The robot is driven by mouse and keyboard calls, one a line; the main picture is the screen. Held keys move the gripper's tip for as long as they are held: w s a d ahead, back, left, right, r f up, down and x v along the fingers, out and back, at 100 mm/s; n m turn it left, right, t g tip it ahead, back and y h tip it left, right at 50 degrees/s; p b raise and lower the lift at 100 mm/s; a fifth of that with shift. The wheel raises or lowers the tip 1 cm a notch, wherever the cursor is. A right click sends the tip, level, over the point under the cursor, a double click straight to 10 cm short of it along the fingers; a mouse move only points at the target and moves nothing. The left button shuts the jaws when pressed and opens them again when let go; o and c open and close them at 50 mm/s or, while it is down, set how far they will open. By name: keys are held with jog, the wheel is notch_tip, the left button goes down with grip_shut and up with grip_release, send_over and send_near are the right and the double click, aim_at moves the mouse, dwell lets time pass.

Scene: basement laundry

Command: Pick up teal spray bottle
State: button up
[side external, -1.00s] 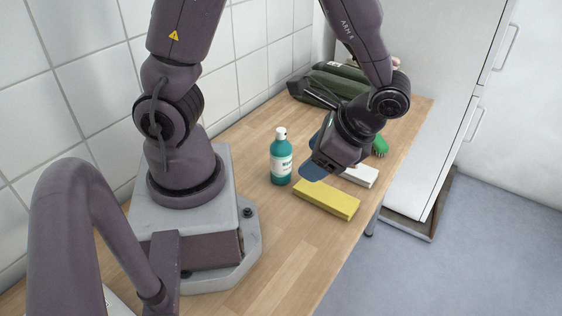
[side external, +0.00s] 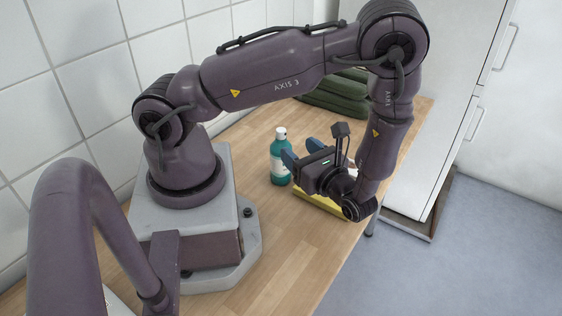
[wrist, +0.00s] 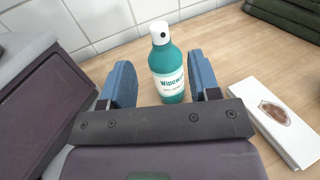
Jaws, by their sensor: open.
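The teal spray bottle (side external: 279,158) stands upright on the wooden table, with a white cap and a white label. In the side external view my gripper (side external: 300,151) is just right of it, low over the table and pointing toward it. In the wrist view the bottle (wrist: 166,66) stands between and a little beyond the two blue fingers of my gripper (wrist: 161,80). The fingers are apart and nothing is held. Whether either finger touches the bottle is not clear, but gaps show on both sides in the wrist view.
A yellow block (side external: 319,203) lies under my gripper, partly hidden. A white box (wrist: 276,120) lies right of the gripper. Folded dark green cloths (side external: 337,95) are at the back by the tiled wall. The table in front of the bottle (side external: 275,235) is clear.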

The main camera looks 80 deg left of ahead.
aim_at(284, 135)
jog(key=x, duration=0.7)
jog(key=shift+s+a+r, duration=0.1)
jog(key=shift+a+r, duration=0.1)
jog(key=shift+a, duration=0.1)
grip_shut()
